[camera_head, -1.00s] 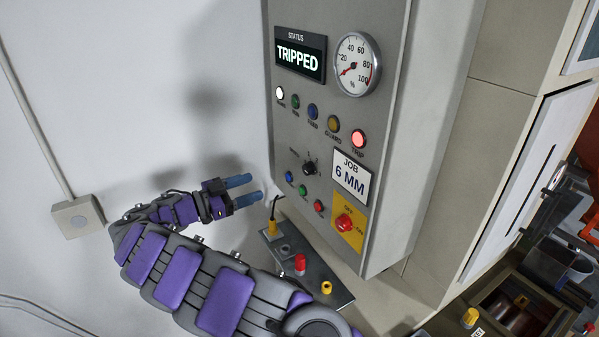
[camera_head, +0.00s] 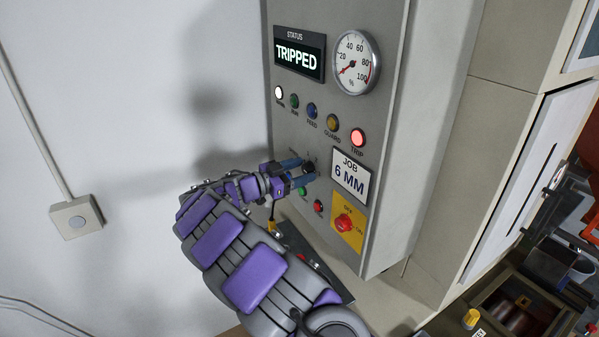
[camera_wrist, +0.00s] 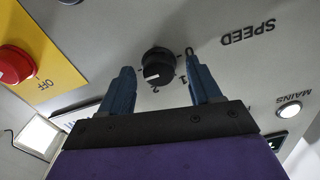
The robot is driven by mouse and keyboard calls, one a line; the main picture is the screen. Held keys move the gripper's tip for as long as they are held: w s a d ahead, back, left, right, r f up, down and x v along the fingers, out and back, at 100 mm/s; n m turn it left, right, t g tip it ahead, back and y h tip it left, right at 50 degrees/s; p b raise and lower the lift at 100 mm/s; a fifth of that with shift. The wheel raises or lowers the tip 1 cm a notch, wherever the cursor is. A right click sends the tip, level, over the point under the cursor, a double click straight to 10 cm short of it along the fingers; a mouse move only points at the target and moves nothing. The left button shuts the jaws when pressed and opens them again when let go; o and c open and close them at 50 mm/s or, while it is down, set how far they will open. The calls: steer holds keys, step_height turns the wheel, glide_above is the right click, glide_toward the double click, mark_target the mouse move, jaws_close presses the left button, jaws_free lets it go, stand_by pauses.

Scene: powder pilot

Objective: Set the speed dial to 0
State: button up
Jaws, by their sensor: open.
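The speed dial (camera_wrist: 158,66) is a round black knob with a white pointer mark on the grey panel. In the head view the dial (camera_head: 309,166) is partly hidden by my gripper (camera_head: 298,170). My gripper (camera_wrist: 158,82) is open, its two blue fingers either side of the dial in the wrist view, with gaps between fingers and knob. I cannot tell whether the fingertips reach the knob's depth.
The status display (camera_head: 299,55) reads TRIPPED and the red trip lamp (camera_head: 358,138) is lit. A red switch on a yellow plate (camera_head: 347,237) is right of my gripper. Green (camera_head: 302,191) and red (camera_head: 318,206) buttons sit just below. A shelf with coloured parts lies beneath the panel.

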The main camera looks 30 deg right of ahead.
steer(key=shift+c, duration=0.4)
steer(key=c, duration=0.9)
steer(key=shift+c, duration=0.2)
